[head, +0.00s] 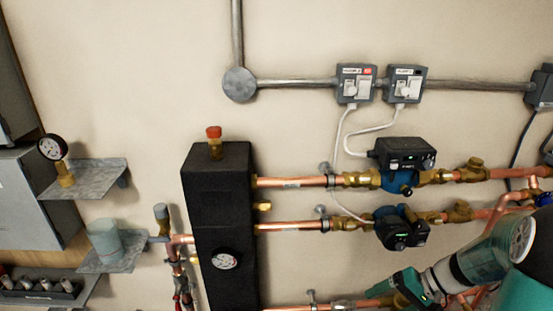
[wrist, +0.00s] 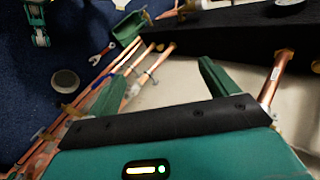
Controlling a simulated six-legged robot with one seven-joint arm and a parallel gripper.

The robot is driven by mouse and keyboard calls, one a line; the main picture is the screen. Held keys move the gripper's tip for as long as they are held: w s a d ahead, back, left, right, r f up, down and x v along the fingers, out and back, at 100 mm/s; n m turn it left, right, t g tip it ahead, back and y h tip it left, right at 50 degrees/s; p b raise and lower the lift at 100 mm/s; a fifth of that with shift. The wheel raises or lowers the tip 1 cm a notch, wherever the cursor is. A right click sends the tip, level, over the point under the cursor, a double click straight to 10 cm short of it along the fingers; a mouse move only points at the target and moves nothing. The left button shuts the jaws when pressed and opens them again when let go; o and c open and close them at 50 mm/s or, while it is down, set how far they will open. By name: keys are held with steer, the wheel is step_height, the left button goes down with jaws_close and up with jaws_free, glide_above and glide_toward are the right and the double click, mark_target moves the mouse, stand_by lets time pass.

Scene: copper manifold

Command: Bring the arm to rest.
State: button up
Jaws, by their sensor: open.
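My gripper (wrist: 162,72) shows in the wrist view as two green fingers set wide apart, with nothing between them. In the head view my teal arm reaches in from the lower right corner. The green gripper (head: 385,285) at its end is in front of the lower copper pipes, below the blue pumps. Its fingertips are small there, and whether they touch a pipe cannot be told.
A black manifold block (head: 220,215) stands left of my gripper. Two pumps (head: 400,165) (head: 400,228) sit on copper pipes above it. Wall shelves (head: 90,178) hold a gauge (head: 52,148) and a cup (head: 103,238). The upper wall has switch boxes (head: 355,83).

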steer(key=s+a+r+n+t+h, duration=0.1)
steer(key=s+a+r+h, duration=0.1)
steer(key=s+a+r, duration=0.2)
steer(key=s+a+r+n+t+h, duration=0.1)
steer(key=s+a+r+h, duration=0.2)
steer(key=r, duration=0.5)
steer(key=s+a+r+n+t+h, duration=0.1)
steer(key=s+a+r+t+h, duration=0.1)
steer(key=r, duration=0.5)
steer(key=s+a+h, duration=0.1)
steer(key=s+a, duration=0.1)
steer(key=a, duration=0.1)
steer(key=shift+s+a, duration=0.3)
steer(key=shift+s, duration=0.05)
